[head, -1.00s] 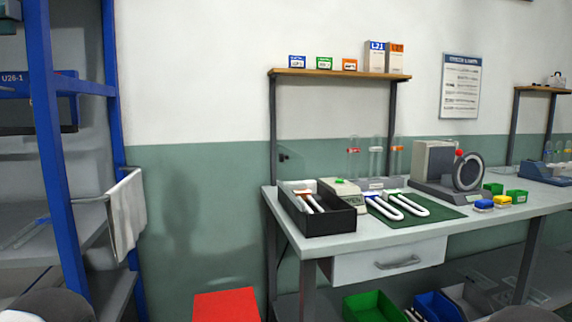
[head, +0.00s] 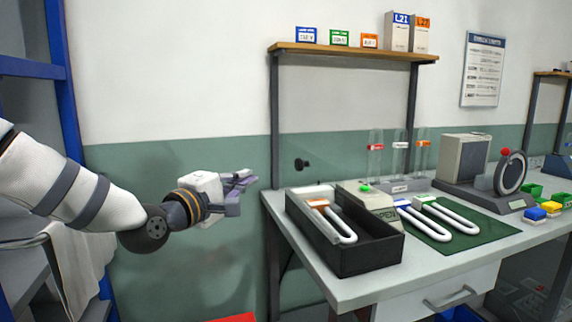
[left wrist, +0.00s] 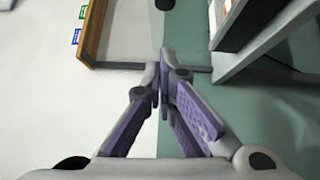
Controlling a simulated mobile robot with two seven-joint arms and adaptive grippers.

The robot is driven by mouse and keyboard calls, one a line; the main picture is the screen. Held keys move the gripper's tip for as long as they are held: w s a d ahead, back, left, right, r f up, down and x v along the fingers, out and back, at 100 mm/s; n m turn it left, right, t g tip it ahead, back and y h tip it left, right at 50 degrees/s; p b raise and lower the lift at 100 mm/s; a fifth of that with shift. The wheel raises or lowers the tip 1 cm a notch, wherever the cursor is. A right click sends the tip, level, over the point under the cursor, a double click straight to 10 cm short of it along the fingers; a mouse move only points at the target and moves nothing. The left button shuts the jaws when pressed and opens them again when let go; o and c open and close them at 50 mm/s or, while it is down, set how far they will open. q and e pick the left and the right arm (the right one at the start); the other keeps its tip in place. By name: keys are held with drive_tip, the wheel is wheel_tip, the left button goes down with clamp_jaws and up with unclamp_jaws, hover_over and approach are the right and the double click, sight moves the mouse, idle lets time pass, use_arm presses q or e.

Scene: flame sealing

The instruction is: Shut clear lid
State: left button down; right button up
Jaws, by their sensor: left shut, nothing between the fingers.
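I cannot make out a clear lid for certain in these frames. A pale device with a green button (head: 368,206) and dark lettering on its front stands on the bench, beside the black tray. A grey machine with a round dark ring (head: 510,172) stands farther right. My left gripper (head: 243,180) is shut and empty, in the air left of the bench and apart from everything on it. In the left wrist view its purple fingers (left wrist: 166,75) meet at the tips. My right gripper is not in view.
More U-tubes (head: 447,215) lie on a green mat. Clear upright tubes (head: 398,157) stand behind. A shelf (head: 352,52) rises over the bench. A blue-framed rack (head: 72,120) is at left.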

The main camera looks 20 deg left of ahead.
use_arm(q)
drive_tip(key=w+d+b, duration=0.1)
drive_tip(key=w+d, duration=0.4)
drive_tip(key=w, duration=0.5)
drive_tip(key=shift+d+r, duration=0.15)
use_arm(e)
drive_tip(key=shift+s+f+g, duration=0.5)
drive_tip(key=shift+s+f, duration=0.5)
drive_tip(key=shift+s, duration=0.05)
use_arm(q)
drive_tip(key=shift+b, duration=0.3)
